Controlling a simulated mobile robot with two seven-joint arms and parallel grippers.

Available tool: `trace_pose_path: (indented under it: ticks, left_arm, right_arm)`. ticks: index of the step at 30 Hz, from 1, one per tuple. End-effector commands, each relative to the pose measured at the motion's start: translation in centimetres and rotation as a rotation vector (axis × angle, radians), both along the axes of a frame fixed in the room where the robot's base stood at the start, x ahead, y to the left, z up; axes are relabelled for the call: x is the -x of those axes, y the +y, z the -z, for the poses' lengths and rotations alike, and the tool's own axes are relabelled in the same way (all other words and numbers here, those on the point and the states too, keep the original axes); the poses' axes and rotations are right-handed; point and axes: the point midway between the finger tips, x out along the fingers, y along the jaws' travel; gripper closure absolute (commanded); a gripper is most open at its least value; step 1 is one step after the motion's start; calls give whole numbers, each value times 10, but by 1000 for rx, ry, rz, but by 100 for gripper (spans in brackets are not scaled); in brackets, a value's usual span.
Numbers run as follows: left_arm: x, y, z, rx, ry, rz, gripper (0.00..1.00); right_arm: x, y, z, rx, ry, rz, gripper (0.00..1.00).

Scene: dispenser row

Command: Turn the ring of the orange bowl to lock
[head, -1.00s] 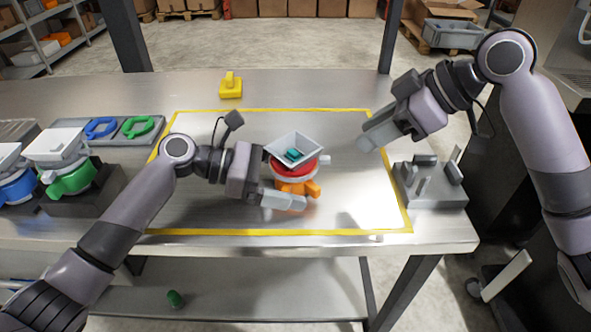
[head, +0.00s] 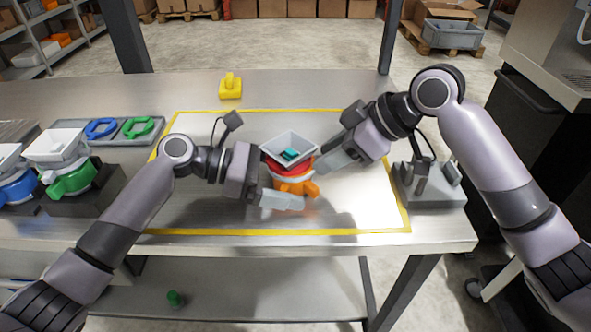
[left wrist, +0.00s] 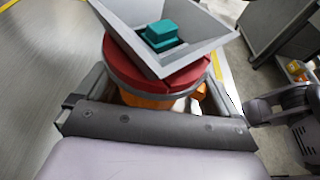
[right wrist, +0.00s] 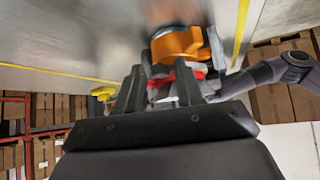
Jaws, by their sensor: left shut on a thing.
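The orange bowl (head: 295,187) stands inside the yellow outline on the table. A red ring (head: 292,171) sits on top of it, under a grey square hopper (head: 272,151) holding a teal block (head: 290,154). My left gripper (head: 288,198) is shut on the orange bowl from the left; the left wrist view shows its fingers on both sides of the orange bowl (left wrist: 145,100). My right gripper (head: 322,165) is at the ring's right side. In the right wrist view its fingers are apart, with the red ring (right wrist: 160,80) showing between them; contact is unclear.
A grey fixture (head: 432,190) with upright posts stands at the right. Blue and green dispensers (head: 72,180) stand at the left, near a tray (head: 128,140) of blue and green rings. A yellow piece (head: 230,88) sits behind the outline. The front mat area is clear.

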Motion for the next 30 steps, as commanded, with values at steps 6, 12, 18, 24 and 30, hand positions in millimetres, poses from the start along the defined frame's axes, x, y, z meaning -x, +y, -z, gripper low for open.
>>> trace_pose_path:
  ticks: [6, 12, 18, 24, 30]
  left_arm:
    - [5, -4, 5, -5, 0, 17, 24]
    - [6, -5, 4, -2, -1, 21, 24]
    - [6, -6, 3, 0, 0, 23, 24]
    - [6, -6, 3, 1, 1, 23, 24]
    - [6, -6, 3, 2, 1, 21, 24]
  right_arm:
    - [3, 5, 11, 5, 16, -5, 64]
    - [3, 5, 12, 5, 18, -5, 64]
    - [7, 5, 12, 7, 20, -5, 64]
    - [12, 5, 12, 8, 21, -7, 64]
    - [13, 5, 12, 9, 23, -9, 64]
